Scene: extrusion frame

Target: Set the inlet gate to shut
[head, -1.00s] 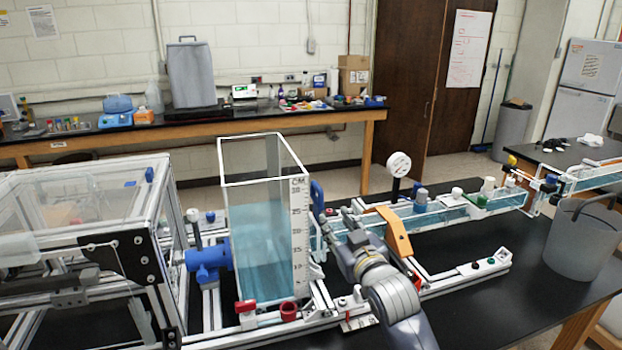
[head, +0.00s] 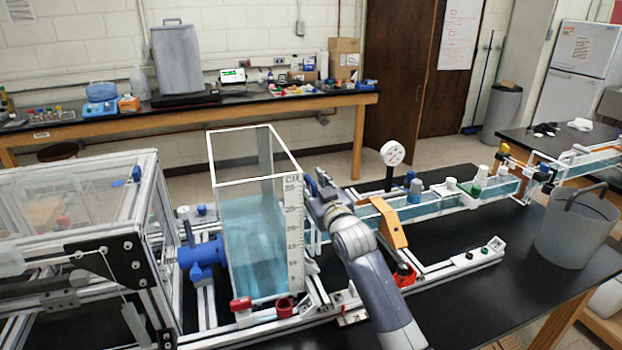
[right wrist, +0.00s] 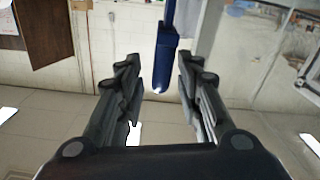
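The inlet gate's blue handle (right wrist: 167,62) hangs between the two fingers of my right gripper (right wrist: 158,68) in the right wrist view. Gaps show on both sides of it, so the fingers are open and not closed on it. In the head view my right gripper (head: 318,184) is at the right wall of the clear water tank (head: 255,235), and it hides most of the handle. The gate plate below is hidden by my arm. My left gripper is not in view.
An orange bracket (head: 391,224) and a white round gauge (head: 393,153) stand right of my arm along the clear flume (head: 455,199). A blue valve (head: 203,256) is left of the tank. A grey bucket (head: 577,235) stands at the right table edge.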

